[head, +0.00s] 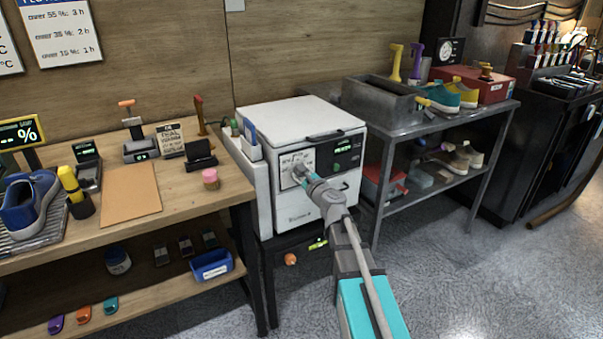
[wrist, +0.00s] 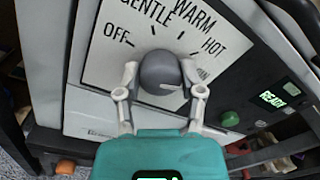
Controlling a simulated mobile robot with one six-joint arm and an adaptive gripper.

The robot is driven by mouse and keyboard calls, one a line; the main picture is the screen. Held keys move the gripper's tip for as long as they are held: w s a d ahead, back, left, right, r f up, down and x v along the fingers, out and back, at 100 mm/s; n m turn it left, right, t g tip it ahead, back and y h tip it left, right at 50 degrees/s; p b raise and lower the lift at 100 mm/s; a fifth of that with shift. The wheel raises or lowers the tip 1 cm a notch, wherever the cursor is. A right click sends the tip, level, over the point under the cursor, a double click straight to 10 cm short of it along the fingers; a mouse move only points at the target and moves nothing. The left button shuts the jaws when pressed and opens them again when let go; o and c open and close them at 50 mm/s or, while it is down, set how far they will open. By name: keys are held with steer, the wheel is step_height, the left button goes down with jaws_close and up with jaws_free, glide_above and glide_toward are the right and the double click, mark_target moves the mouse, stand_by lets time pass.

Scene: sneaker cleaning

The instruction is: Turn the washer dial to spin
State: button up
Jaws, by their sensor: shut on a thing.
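The washer (head: 308,120) is a white box with a front control panel in the head view. Its grey round dial (wrist: 158,72) is in the middle of the wrist view, on a white plate (wrist: 108,62) marked OFF, GENTLE, WARM and HOT. A further label at the right, ending in "IN" (wrist: 204,74), is partly hidden by a finger. My gripper (wrist: 160,78) is shut on the dial, one finger on each side. A pale line shows on the dial's lower right; I cannot tell its exact setting. In the head view my gripper (head: 301,173) covers most of the dial.
A green button (wrist: 230,118) and a display reading READY (wrist: 272,99) are right of the dial. A wooden workbench (head: 120,225) stands left of the washer, and a grey metal shelf (head: 440,125) stands right. The floor (head: 470,290) at front right is clear.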

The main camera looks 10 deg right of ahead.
steer(key=shift+m, duration=0.5)
steer(key=o, duration=1.2)
steer(key=shift+c, duration=0.2)
steer(key=v, duration=1.2)
